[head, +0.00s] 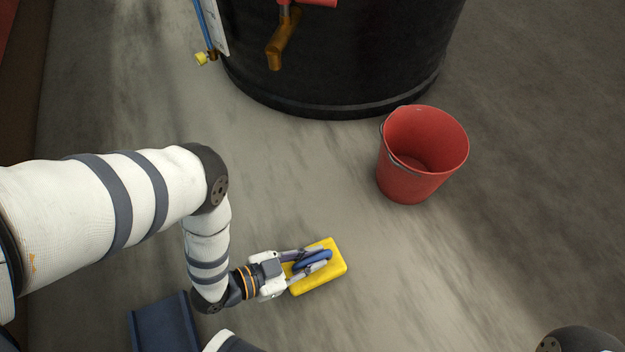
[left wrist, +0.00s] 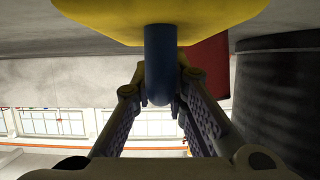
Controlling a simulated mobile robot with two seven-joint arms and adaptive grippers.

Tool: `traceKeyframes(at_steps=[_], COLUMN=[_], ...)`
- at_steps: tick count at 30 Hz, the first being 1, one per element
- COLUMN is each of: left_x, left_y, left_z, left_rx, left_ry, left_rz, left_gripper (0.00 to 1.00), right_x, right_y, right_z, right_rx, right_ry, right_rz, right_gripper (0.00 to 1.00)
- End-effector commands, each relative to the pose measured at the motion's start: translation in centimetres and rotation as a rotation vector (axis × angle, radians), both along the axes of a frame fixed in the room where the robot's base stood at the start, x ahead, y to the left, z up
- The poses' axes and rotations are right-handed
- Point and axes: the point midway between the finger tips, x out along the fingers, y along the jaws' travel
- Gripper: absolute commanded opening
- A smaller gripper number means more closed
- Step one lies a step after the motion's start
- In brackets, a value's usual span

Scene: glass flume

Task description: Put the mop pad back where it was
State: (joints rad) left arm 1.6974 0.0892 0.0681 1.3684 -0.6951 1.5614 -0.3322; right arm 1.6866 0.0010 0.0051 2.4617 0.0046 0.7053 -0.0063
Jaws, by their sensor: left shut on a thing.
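The mop pad (head: 337,262) is a yellow rectangular block with a blue loop handle, in the lower middle of the head view. My left gripper (head: 312,260) is shut on the blue handle (left wrist: 160,70), its fingers on either side of it. In the left wrist view the yellow block (left wrist: 100,18) fills the top edge beyond the fingers. I cannot tell whether the pad touches the floor or is held just above it. My right gripper is not in view.
An empty red bucket (head: 400,184) stands on the floor up and right of the pad. Behind it is a large black tank (head: 340,60) with a brown-handled valve (head: 284,40). A dark blue object (head: 163,325) is at lower left. Bare grey floor surrounds the pad.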

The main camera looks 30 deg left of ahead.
Motion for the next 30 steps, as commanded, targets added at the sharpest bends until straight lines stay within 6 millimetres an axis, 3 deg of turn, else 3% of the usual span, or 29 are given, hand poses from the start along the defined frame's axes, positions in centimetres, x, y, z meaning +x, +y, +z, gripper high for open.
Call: traceKeyframes(at_steps=[1, 3, 14, 15, 17, 27, 30], left_x=[-0.4, -0.3, -0.3, -0.4, -0.4, -0.4, -1.6], left_y=[0.1, 0.1, 0.1, 0.1, 0.1, 0.1, 1.1], left_z=[-1.6, -2.5, -2.9, -2.9, -2.8, -2.5, -1.8], left_rx=[0.002, 0.003, 0.002, 0.003, 0.003, 0.002, 0.005], left_ry=[0.007, 0.006, 0.005, 0.006, 0.006, 0.005, 0.008], left_rz=[-0.001, -0.001, -0.001, -0.001, -0.001, -0.001, 0.000], left_gripper=[0.00, 0.00, 0.00, 0.18, 0.32, 0.34, 0.34], right_x=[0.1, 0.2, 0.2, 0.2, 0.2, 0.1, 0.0], right_y=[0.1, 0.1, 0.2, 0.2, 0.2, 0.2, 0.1], right_z=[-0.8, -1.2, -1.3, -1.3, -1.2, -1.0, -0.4], right_rx=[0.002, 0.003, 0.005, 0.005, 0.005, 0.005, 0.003], right_ry=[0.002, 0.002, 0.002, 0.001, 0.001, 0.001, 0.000], right_rz=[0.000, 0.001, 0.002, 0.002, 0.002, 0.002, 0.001], right_gripper=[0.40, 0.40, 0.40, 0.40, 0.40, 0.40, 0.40])
